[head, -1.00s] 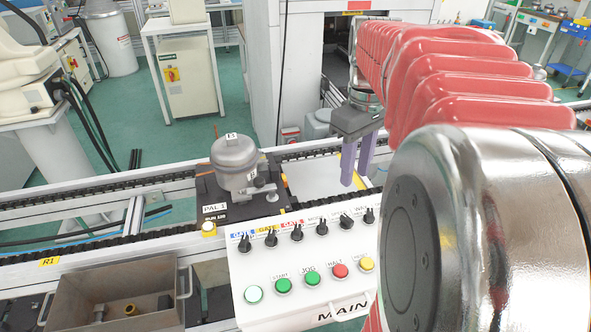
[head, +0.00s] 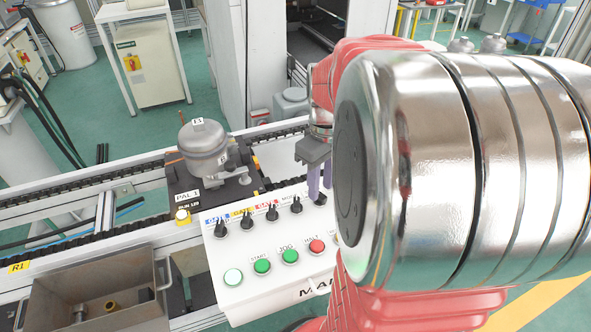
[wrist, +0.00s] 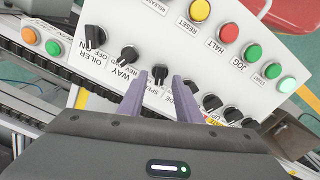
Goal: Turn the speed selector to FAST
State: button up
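The speed selector (wrist: 160,73) is a small black knob on the white control panel. Its label beside it is partly covered, with "SPE" readable in the wrist view. My gripper (wrist: 159,83) is open, its two purple fingers pointing at this knob, one to each side of it. I cannot tell whether the fingertips reach down around the knob or touch it. In the head view my gripper (head: 320,192) is over the upper right of the panel, and the speed selector (head: 320,199) shows just by the fingertips. The FAST marking cannot be read.
Close beside are the mode knob (wrist: 190,88) and the way knob (wrist: 128,55). Coloured push buttons (head: 262,266) line the panel's lower row. A compressor (head: 204,148) on a pallet stands left of the panel; a metal bin (head: 85,290) is lower left. My arm hides the panel's right side.

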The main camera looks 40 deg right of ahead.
jog(key=shift+f, duration=1.05)
jog(key=shift+c, duration=0.7)
grip_shut()
jog(key=shift+a, duration=0.1)
